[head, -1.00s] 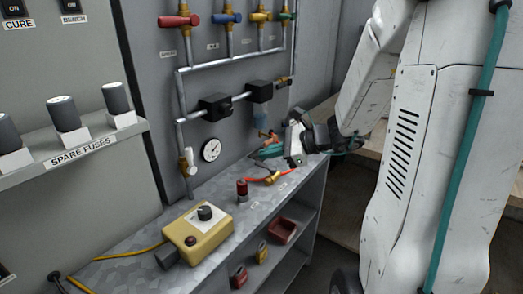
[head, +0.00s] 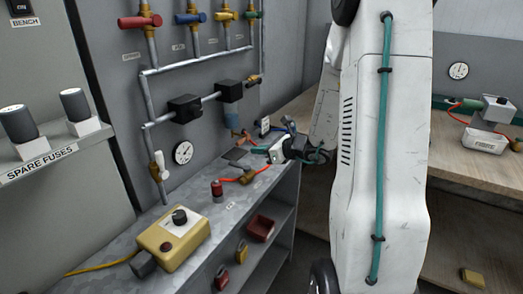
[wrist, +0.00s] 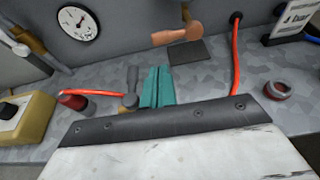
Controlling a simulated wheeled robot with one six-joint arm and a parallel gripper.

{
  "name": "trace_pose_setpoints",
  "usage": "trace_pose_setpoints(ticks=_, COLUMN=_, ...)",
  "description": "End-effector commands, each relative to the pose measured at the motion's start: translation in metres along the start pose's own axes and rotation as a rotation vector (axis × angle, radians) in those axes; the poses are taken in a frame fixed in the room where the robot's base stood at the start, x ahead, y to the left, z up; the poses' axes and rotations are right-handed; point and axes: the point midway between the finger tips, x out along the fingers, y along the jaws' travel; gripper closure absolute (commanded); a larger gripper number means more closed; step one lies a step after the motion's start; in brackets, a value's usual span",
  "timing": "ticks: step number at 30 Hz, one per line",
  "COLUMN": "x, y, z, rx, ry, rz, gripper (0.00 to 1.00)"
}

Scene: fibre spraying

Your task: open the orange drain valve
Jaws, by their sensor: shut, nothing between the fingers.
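The orange drain valve (wrist: 177,34) shows in the wrist view as an orange handle near the top, in front of the grey panel. In the head view my gripper (head: 262,150) is over the far end of the metal bench.
On the bench (head: 120,241) stand a yellow control box (head: 172,240) and a red-and-black cylinder (head: 217,188). A brass fitting with a grey handle (wrist: 131,88) and red hose lies close to my fingers. A gauge (head: 183,153) and pipes are on the panel.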

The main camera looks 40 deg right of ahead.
Motion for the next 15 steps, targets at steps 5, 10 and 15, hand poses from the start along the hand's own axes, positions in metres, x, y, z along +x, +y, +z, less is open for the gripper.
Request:
trace_pose_setpoints(ticks=5, x=0.035, y=0.001, z=0.000, rx=0.000, ry=0.000, rz=0.005, gripper=1.00)
trace_pose_setpoints(ticks=10, x=0.056, y=0.001, z=0.000, rx=0.000, ry=0.000, rz=0.002, gripper=1.00)
trace_pose_setpoints(ticks=15, x=0.064, y=0.001, z=0.000, rx=0.000, ry=0.000, rz=0.001, gripper=1.00)
